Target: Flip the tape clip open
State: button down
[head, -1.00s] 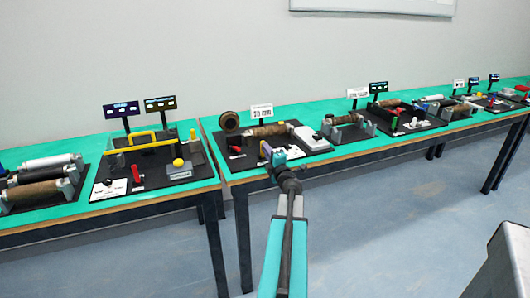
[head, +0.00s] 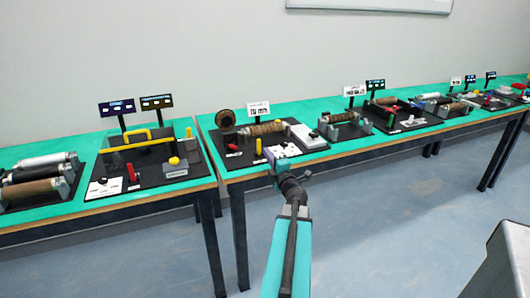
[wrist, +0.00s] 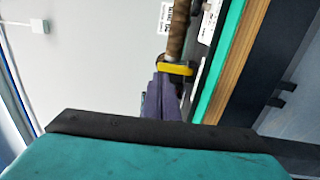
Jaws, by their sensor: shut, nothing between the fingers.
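My gripper (head: 272,153) is at the front edge of the black station board (head: 236,160) on the second table. Its purple fingers (wrist: 162,98) look shut and empty in the wrist view. A small upright yellow piece (head: 258,146), which may be the tape clip, stands just left of the fingers. In the wrist view a yellow piece (wrist: 175,69) lies just past the fingertips, across the end of the brown roller (wrist: 178,35). I cannot tell whether the fingers touch it, or whether it is open.
A red lever (head: 231,147) stands left of the yellow piece. A white box (head: 308,136) lies to the right. The wooden table edge (wrist: 235,62) runs close by on the right in the wrist view.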

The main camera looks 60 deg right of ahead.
jog(key=v, duration=0.1)
jog(key=p+v, duration=0.1)
jog(key=v, duration=0.1)
jog(key=r+v, duration=0.1)
jog(key=v, duration=0.1)
jog(key=shift+s+a+p, duration=0.15)
jog(key=shift+s+p, duration=0.05)
jog(key=shift+p, duration=0.2)
jog(key=s+a+p, duration=0.1)
jog(key=p, duration=0.3)
jog(key=shift+s+p, duration=0.1)
jog(key=shift+p, duration=0.3)
jog(key=shift+s+a+f+p, duration=0.15)
jog(key=shift+s+p, duration=0.1)
jog(key=shift+p, duration=0.5)
jog(key=shift+f, duration=0.1)
